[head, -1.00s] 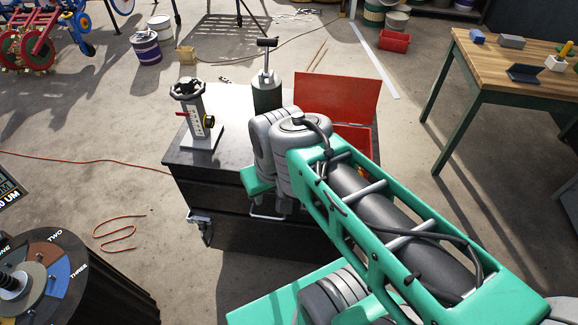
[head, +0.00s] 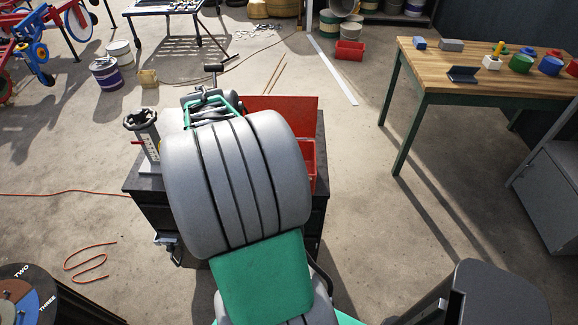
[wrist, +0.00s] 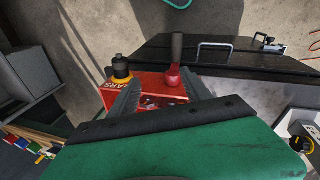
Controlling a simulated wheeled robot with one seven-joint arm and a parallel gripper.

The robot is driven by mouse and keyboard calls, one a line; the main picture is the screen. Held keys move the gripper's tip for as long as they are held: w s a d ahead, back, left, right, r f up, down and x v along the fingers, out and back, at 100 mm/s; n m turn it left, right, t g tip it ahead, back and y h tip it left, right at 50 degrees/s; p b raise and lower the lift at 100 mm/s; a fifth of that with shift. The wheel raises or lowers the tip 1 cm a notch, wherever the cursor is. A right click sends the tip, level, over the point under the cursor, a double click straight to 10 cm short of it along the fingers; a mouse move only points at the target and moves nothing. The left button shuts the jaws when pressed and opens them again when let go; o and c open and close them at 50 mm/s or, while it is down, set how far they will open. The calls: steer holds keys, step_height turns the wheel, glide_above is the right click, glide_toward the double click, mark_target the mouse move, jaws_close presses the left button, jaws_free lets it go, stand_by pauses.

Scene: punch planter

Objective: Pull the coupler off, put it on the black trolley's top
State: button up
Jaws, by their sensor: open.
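The black trolley (head: 137,186) stands ahead in the head view, its top mostly hidden behind my arm. Its dark front shows in the wrist view (wrist: 220,58). On its left part is a gauge stand (head: 146,140) with a dark handwheel. A black-and-yellow fitting (wrist: 302,145) is at the lower right of the wrist view; another black-and-yellow piece (wrist: 121,66) is by the left finger. I cannot tell which is the coupler. My gripper (wrist: 162,82) is open, with nothing seen held, above a red box (wrist: 153,88). A red piece with a dark shaft (wrist: 175,75) shows beyond the fingers.
The open red box (head: 285,104) sits at the trolley's right side. A T-handled tool (head: 213,70) rises behind my arm. Floor is clear between trolley and bench.

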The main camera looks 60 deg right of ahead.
steer(key=s+d+f+m+g, duration=0.1)
steer(key=s+d+f+m, duration=0.15)
steer(key=s+d, duration=0.45)
steer(key=shift+y, duration=0.4)
steer(key=x, duration=0.4)
steer(key=s+a+p+x, duration=0.1)
steer(key=x, duration=0.1)
steer(key=shift+f, duration=0.25)
jaws_close()
